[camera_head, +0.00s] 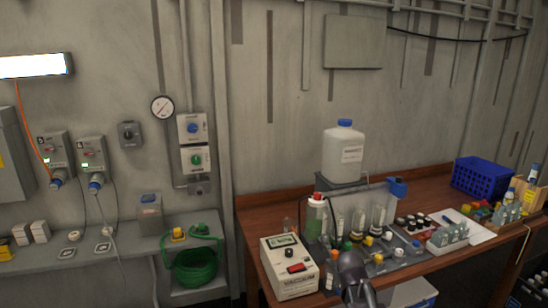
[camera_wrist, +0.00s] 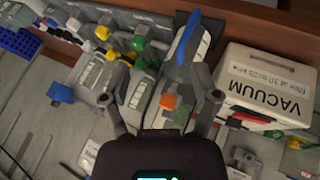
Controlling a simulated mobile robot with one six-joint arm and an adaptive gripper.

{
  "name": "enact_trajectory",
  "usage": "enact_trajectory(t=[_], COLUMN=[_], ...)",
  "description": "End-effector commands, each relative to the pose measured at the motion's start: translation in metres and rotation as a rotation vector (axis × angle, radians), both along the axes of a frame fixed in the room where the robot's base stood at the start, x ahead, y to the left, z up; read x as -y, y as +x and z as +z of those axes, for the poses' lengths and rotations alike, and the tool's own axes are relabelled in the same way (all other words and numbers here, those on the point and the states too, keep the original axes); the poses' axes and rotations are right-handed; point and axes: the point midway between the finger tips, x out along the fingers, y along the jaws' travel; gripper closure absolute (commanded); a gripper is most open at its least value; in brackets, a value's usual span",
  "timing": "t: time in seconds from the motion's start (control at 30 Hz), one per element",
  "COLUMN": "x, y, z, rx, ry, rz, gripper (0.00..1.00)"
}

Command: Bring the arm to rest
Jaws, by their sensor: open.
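My gripper (camera_wrist: 164,100) is open in the wrist view, its two grey fingers spread wide with nothing held between them. Small orange and green capped items show beyond the gap, and I cannot tell how far below they are. In the head view part of my dark arm (camera_head: 356,276) rises at the bottom, in front of the bench's front edge. The fingertips cannot be made out there.
A white vacuum box (camera_head: 290,264) stands at the bench's front left; it also shows in the wrist view (camera_wrist: 268,88). Several bottles and vials crowd beside it. A white jug (camera_head: 343,155) stands behind. A blue crate (camera_head: 484,178) is at right.

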Motion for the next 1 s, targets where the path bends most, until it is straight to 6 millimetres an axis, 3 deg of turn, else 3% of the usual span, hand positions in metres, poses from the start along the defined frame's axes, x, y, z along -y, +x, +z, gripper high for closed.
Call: enact_trajectory(t=[0.03,0.2,0.43,0.6,1.0], x=[-0.01,-0.041,-0.075,-0.085,-0.086], y=[-0.021,-0.08,-0.144,-0.163,-0.164], z=[-0.007,-0.026,-0.035,-0.036,-0.036], rx=[-0.049,-0.225,-0.43,-0.497,-0.506], ry=[0.05,0.209,0.344,0.379,0.382], rz=[-0.034,-0.153,-0.269,-0.303,-0.308], gripper=[0.21,0.21,0.21,0.21,0.21])
